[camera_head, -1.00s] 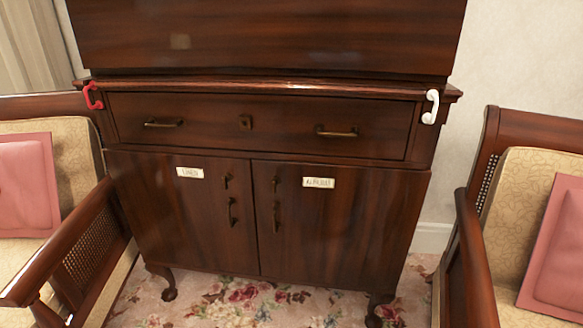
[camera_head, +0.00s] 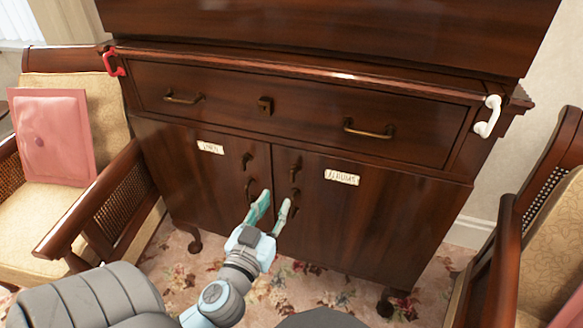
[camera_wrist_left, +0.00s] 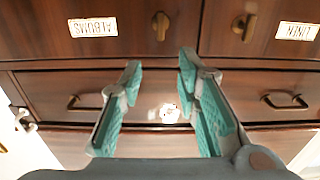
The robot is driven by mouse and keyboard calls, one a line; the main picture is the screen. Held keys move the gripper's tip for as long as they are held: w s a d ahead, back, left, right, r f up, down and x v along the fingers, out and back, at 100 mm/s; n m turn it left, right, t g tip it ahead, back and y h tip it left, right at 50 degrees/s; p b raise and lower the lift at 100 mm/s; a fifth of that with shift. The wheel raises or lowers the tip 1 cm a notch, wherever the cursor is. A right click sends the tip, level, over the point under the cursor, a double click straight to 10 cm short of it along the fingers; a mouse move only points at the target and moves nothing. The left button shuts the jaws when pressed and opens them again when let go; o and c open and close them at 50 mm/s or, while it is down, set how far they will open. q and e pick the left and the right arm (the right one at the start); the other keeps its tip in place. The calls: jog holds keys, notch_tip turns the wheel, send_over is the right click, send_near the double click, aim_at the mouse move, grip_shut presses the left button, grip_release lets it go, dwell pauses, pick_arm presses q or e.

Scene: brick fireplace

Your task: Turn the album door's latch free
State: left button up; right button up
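The album door (camera_head: 370,215) is the right lower cabinet door, marked by a white label (camera_head: 342,177). Its small brass latch (camera_head: 296,171) sits near the door's inner edge, above a brass pull handle (camera_head: 294,200). My left gripper (camera_head: 275,200) is open and empty in front of the doors, near the seam. In the left wrist view, which is upside down, the album latch (camera_wrist_left: 160,25) shows beyond the gap between the open fingertips (camera_wrist_left: 160,60). The gripper looks apart from the latch. My right gripper is not in view.
The left door has its own latch (camera_head: 246,160), handle (camera_head: 251,188) and label (camera_head: 210,147). A wide drawer (camera_head: 300,115) with two handles is above. Armchairs flank the cabinet.

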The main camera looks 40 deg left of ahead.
aim_at(292, 172)
pick_arm(q)
jog(key=x, duration=1.2)
jog(key=shift+s+f, duration=0.1)
grip_shut()
